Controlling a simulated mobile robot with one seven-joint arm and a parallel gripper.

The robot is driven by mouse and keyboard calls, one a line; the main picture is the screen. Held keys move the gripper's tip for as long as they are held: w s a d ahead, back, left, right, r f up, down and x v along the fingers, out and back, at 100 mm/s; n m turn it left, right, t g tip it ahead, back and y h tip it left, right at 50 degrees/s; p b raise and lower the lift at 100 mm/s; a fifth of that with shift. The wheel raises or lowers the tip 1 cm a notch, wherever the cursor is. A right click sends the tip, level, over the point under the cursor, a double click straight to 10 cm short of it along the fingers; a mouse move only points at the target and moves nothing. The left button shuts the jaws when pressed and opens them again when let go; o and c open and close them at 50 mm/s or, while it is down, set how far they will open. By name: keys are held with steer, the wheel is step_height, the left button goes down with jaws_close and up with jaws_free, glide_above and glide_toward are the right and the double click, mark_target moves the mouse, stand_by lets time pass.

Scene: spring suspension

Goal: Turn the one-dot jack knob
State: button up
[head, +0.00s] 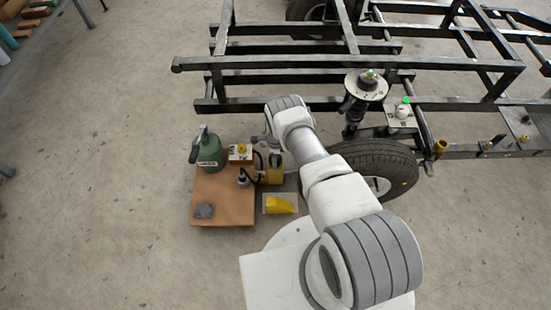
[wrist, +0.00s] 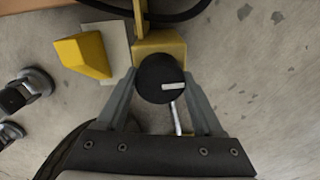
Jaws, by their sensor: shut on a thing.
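The jack knob (wrist: 156,72) is a round black knob with a white bar mark, seen from above in the wrist view. It sits on the yellow jack (wrist: 165,48), which also shows beside the brown board in the head view (head: 274,174). My gripper (wrist: 160,80) has one grey finger on each side of the knob and is shut on it. The white bar points sideways, toward the right finger. I cannot make out any dots on the jack. In the head view my wrist hides most of the gripper and the knob.
A yellow wedge (wrist: 82,55) on a pale plate lies close to the jack. A brown board (head: 223,212) holds a green bottle (head: 211,152) and a grey lump. A tyre (head: 385,160) and black frame (head: 350,62) stand behind my arm.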

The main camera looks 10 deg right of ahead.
steer(key=n, duration=0.8)
steer(key=shift+n, duration=0.4)
steer(key=n, duration=0.4)
steer(key=shift+n, duration=0.3)
steer(key=n, duration=1.3)
steer(key=shift+n, duration=0.3)
steer(key=n, duration=0.4)
steer(key=shift+a, duration=0.1)
steer(key=shift+n, duration=2.2)
